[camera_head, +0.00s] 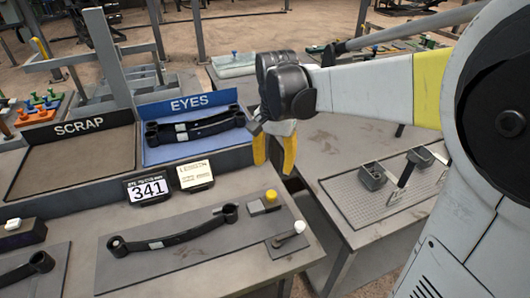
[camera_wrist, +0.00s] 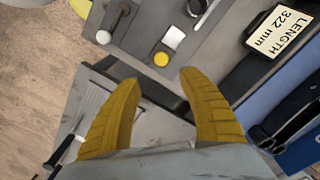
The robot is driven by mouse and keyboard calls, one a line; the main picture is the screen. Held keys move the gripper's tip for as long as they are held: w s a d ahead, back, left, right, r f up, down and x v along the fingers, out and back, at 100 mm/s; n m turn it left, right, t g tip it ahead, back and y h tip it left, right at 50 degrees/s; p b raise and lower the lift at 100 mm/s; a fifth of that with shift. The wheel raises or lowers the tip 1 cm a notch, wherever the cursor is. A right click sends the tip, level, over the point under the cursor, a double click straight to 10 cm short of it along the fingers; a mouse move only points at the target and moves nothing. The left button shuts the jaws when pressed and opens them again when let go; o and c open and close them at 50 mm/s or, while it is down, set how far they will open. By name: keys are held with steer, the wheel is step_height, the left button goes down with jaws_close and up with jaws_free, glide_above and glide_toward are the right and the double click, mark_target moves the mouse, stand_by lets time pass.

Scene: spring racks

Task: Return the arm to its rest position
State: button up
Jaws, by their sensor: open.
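My gripper (camera_head: 274,150) has yellow fingers and hangs above the gap between the two tables, to the right of the blue EYES tray. In the wrist view its two fingers (camera_wrist: 158,110) are spread apart, with nothing between them. My arm reaches in from the right side of the head view, with its grey and yellow link roughly level. The fingers touch nothing that I can see.
The blue EYES tray (camera_head: 155,153) holds a dark spring link (camera_head: 195,128). The SCRAP tray (camera_head: 70,158) is empty. Another link (camera_head: 172,236) lies on a mat beside a yellow button (camera_head: 271,196) and a white-topped knob (camera_head: 299,227). The right table (camera_head: 320,170) carries grey fixtures (camera_head: 373,176).

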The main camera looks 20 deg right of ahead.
steer(key=s+a+r+n+t, duration=0.1)
steer(key=s+n+t, duration=0.2)
steer(key=s, duration=0.3)
steer(key=s+a+n+t, duration=0.2)
steer(key=s+n+t, duration=0.2)
steer(key=s+n, duration=0.2)
steer(key=shift+s+a+r, duration=0.3)
steer(key=shift+s+r, duration=0.05)
